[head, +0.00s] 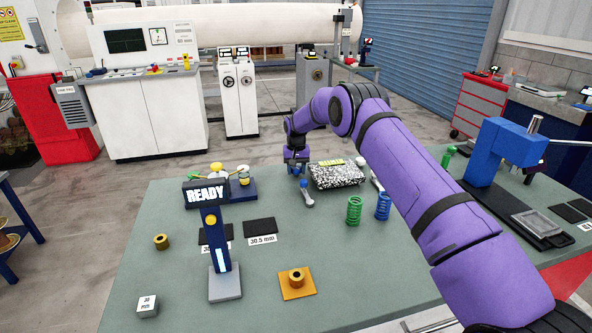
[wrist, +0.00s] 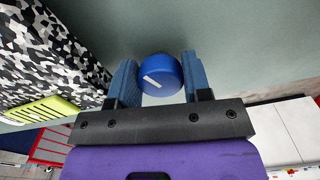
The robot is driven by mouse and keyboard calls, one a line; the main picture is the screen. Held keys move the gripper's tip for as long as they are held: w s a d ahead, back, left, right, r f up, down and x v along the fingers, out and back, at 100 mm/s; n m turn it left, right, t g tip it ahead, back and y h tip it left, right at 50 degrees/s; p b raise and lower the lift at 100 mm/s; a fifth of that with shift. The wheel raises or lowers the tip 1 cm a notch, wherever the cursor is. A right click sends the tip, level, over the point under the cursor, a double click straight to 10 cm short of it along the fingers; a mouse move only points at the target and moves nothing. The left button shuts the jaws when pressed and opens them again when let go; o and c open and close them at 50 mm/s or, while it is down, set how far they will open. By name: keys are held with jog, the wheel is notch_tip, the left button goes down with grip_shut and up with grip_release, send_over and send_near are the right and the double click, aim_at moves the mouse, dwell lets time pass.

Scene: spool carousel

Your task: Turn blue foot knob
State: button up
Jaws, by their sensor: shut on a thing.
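In the head view, my gripper (head: 297,168) is at the table's far side, just left of a black-and-white speckled block (head: 336,180). The knob cannot be told apart from the gripper there.
The speckled block, with a yellow-green label (wrist: 45,110), stands close to the gripper's left in the wrist view. A blue-and-grey piece (head: 307,195) lies in front of the gripper. Green (head: 354,210) and blue (head: 383,206) springs stand right. A READY sign (head: 207,194) stands left.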

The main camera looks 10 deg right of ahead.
aim_at(297, 168)
jog(key=n, duration=0.4)
jog(key=shift+n, duration=0.4)
jog(key=shift+d, duration=0.1)
dwell(0.3)
jog(key=o, duration=0.6)
notch_tip(297, 168, up, 11)
jog(key=shift+f, duration=0.1)
